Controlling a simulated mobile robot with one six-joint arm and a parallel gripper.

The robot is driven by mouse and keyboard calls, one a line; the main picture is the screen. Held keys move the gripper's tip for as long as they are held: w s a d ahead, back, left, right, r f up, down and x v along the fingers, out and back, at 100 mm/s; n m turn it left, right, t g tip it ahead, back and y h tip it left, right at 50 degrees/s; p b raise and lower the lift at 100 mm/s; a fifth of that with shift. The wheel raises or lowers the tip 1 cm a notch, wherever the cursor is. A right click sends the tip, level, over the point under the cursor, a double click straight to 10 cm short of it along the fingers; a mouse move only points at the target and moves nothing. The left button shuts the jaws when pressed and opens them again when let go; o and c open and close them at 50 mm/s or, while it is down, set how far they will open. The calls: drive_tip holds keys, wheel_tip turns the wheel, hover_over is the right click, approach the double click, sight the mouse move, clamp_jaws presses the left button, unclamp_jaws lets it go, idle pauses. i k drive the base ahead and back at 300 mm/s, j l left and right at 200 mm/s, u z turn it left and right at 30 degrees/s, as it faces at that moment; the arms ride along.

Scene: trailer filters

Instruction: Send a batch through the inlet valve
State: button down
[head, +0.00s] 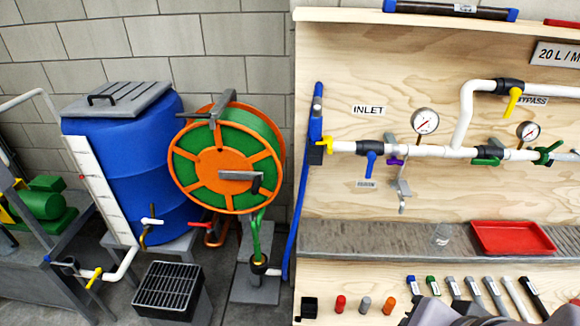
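The inlet valve (371,148) is a dark body on the white pipe, below and right of the INLET label (368,110). Its blue handle (370,166) hangs straight down, across the pipe. A blue hose (303,190) runs up the board's left edge, close to the yellow fitting (326,144) at the pipe's left end. A round gauge (425,121) stands on the pipe to the right; its reading is too small to tell. A grey and black shape at the bottom edge seems to be part of my arm; no gripper fingers show.
A blue barrel (150,170) with a grey lid and the orange and green hose reel (222,165) stand left of the board. A grey ledge with a red tray (512,238) crosses the board.

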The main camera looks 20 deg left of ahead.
sight(370, 167)
drive_tip(key=u, duration=0.25)
drive_tip(key=i+j, duration=0.7)
drive_tip(key=i+j+u, duration=0.05)
